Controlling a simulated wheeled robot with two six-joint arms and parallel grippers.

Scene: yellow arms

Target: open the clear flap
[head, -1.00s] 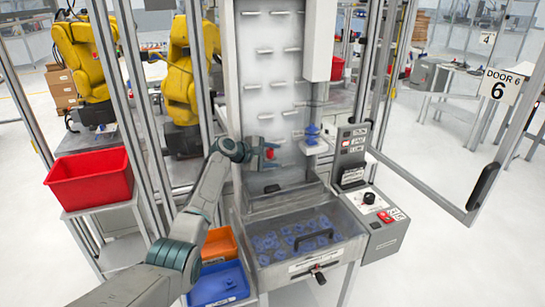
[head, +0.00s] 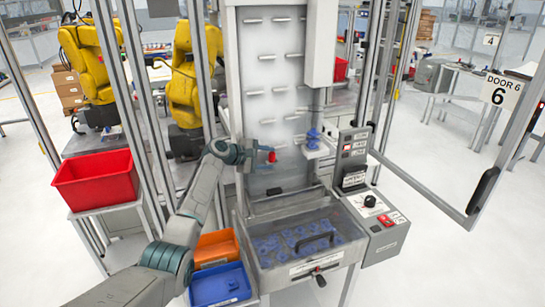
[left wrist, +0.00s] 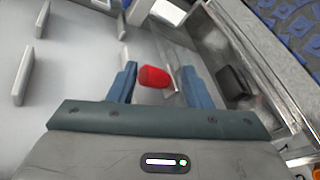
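A small red knob (head: 272,157) stands out in front of the white pegged panel of the machine. It seems to belong to the clear flap, whose edges are hard to make out. In the left wrist view the red knob (left wrist: 153,77) appears between the two blue fingers of my left gripper (left wrist: 158,86), with a gap on each side. In the head view my left gripper (head: 264,158) is at the knob, reaching in from the left. It is open and holds nothing. My right gripper is out of both views.
A clear-topped bin (head: 262,260) with blue parts and a black handle is below. A control box (head: 385,222) stands at its right. Frame posts, a red bin (head: 97,180), an orange bin (head: 216,248) and a blue bin (head: 219,285) are at the left.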

